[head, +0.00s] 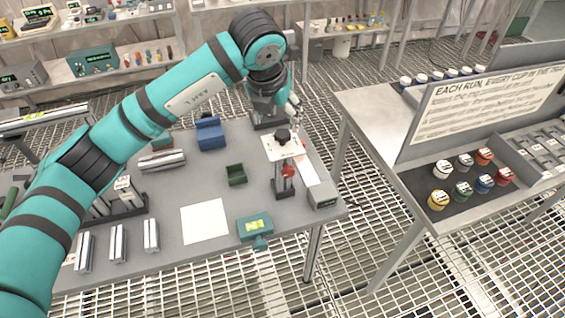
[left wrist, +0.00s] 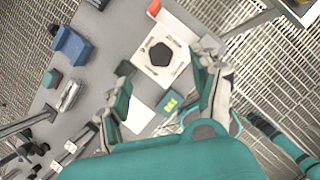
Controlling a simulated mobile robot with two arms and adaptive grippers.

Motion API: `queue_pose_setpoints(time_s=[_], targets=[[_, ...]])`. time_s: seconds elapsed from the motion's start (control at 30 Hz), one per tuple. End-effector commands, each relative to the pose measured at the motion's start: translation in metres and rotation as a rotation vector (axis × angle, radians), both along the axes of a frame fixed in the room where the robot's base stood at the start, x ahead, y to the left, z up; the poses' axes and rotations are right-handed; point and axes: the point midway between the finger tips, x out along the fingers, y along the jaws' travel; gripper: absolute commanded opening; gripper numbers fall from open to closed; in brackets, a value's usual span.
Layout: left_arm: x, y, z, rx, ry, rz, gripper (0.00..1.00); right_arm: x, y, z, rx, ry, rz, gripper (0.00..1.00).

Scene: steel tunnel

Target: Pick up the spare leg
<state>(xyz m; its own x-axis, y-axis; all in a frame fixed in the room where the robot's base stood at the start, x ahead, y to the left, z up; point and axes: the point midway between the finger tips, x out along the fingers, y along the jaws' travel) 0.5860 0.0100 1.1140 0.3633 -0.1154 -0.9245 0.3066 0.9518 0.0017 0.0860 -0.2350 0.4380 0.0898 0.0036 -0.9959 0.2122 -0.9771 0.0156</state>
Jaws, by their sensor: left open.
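I cannot tell for sure which piece is the spare leg. Several short silver bars are on the grey table (head: 180,190): one of them (head: 151,235) is in a row at the front left. A silver piece (head: 162,161) lies farther back and shows in the left wrist view (left wrist: 69,95). My left gripper (head: 291,110) is open and empty, above and behind a stand with a white plate (head: 272,149) and black knob (head: 283,136). In the left wrist view the plate (left wrist: 146,66) shows between and beyond the open fingers (left wrist: 165,90). My right gripper is not in view.
A blue block (head: 211,135), a dark green bin (head: 236,175), a white sheet (head: 204,221) and a teal box with a yellow display (head: 254,227) are on the table. At right, a second bench (head: 375,125) holds several cups and a sign (head: 485,100).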

Motion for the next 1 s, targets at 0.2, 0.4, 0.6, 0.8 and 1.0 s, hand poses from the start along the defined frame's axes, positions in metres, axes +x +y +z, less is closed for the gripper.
queue_pose_setpoints(time_s=[0.2,0.4,0.6,0.8,1.0], targets=[[0.012,-0.005,-0.030,-0.001,0.002,-0.002,0.65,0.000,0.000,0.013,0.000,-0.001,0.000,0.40],[0.017,-0.006,-0.041,-0.001,0.001,-0.002,0.65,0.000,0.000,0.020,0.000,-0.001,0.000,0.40],[0.029,-0.009,-0.068,-0.001,0.004,-0.001,0.65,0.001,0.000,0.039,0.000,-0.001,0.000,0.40],[0.035,-0.012,-0.084,-0.002,0.000,-0.003,0.65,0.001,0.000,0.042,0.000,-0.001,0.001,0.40],[0.035,-0.011,-0.085,-0.003,-0.001,-0.003,0.64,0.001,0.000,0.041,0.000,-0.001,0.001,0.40]])
